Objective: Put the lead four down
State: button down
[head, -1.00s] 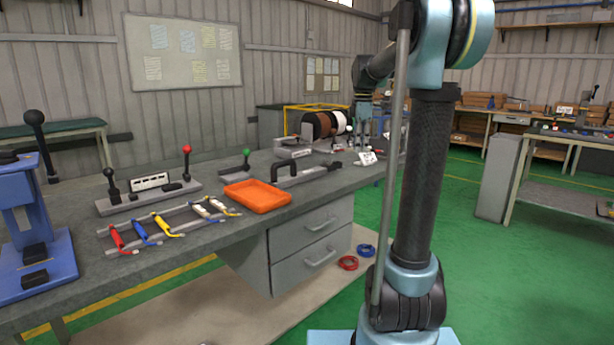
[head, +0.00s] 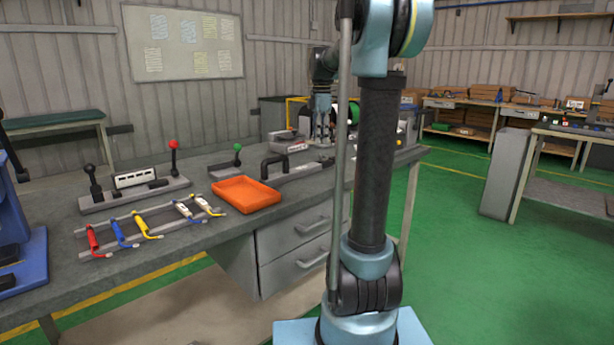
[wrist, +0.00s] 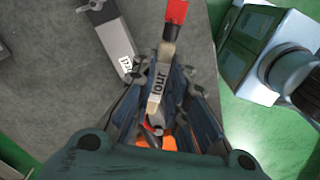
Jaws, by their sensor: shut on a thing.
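Lead four (wrist: 157,88) is in my gripper (wrist: 160,95) in the wrist view. Its pale label reads "four", and a red end (wrist: 176,12) sticks out past the fingers at the top. The fingers are closed on both sides of it. In the head view my gripper (head: 322,130) is over the far part of the grey bench (head: 170,258), behind the orange tray (head: 246,193). The lead is too small to make out there. I cannot tell whether it touches the bench.
A rack on the bench holds several leads, among them red (head: 93,242), blue (head: 122,236) and yellow (head: 147,226). Lever fixtures with red (head: 174,144) and green (head: 238,147) knobs stand behind. A labelled grey device (wrist: 113,42) lies beside the lead in the wrist view.

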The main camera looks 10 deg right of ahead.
aim_at(316, 177)
jog(key=n, duration=0.1)
jog(key=f+n, duration=0.1)
jog(key=n, duration=0.1)
jog(key=a+f+n, duration=0.1)
jog(key=n, duration=0.1)
jog(key=shift+w+a+f, duration=0.1)
jog(key=shift+w+f, duration=0.1)
jog(key=shift+w, duration=0.05)
jog(key=shift+a+f+n, duration=0.15)
jog(key=shift+f+n, duration=0.25)
jog(key=shift+n, duration=0.2)
jog(key=shift+w+f, duration=0.1)
jog(key=shift+f, duration=4.8)
jog(key=c, duration=1.9)
grip_release()
jog(key=shift+f, duration=0.1)
notch_tip(316, 177, up, 12)
jog(key=shift+r, duration=0.1)
